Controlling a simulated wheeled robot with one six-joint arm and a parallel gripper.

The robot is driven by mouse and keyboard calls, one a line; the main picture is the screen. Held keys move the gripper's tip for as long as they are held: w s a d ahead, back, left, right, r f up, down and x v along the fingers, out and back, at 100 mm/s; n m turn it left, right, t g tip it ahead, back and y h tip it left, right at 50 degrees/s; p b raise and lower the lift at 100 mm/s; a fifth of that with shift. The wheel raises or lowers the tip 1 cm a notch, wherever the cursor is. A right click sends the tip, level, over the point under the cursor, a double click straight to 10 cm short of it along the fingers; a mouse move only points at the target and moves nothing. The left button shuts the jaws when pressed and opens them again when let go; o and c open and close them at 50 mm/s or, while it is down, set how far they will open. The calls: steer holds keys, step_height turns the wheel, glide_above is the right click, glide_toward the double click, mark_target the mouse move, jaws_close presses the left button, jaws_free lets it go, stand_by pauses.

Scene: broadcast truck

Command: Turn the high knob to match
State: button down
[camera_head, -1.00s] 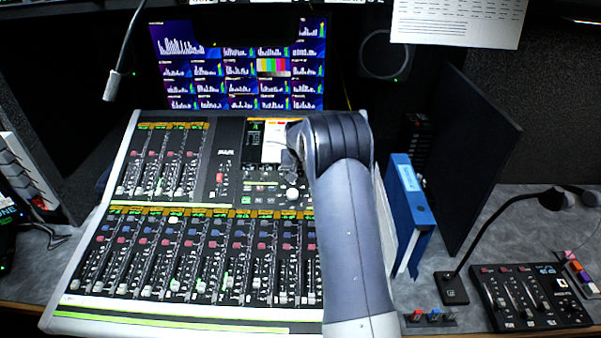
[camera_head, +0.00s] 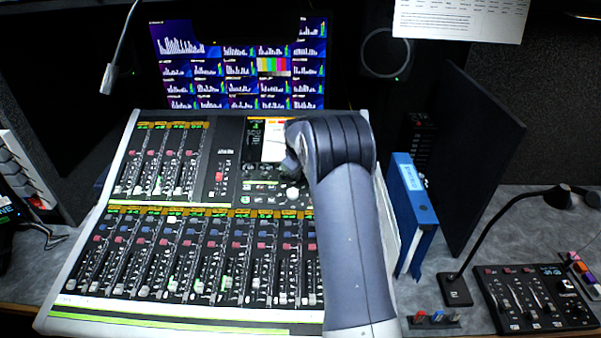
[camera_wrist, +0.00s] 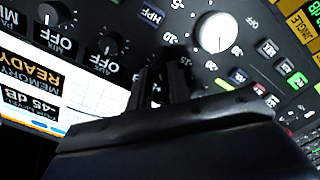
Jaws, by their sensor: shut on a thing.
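The mixing console (camera_head: 225,166) fills the left and middle of the head view. In the wrist view my gripper (camera_wrist: 162,82) is shut on a dark knob at the end of a row, mostly hidden by the fingers. I cannot read a label naming it high. Two black knobs marked OFF, one (camera_wrist: 52,13) and another (camera_wrist: 108,44), sit in line up and to the left. A larger white knob (camera_wrist: 215,32) lies up and to the right, apart from the fingers. In the head view my arm hides the fingertips.
A lit console screen (camera_wrist: 30,85) reading READY and -45 dB lies left of my gripper. An HPF button (camera_wrist: 151,14) is above it. In the head view a blue binder (camera_head: 411,200) stands right of my arm, and a gooseneck microphone (camera_head: 112,75) hangs at upper left.

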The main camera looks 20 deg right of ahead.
steer(key=shift+n, duration=1)
steer(key=c, duration=1.3)
jaws_free()
steer(key=b+v, duration=0.1)
steer(key=v, duration=1)
steer(key=shift+f, duration=0.1)
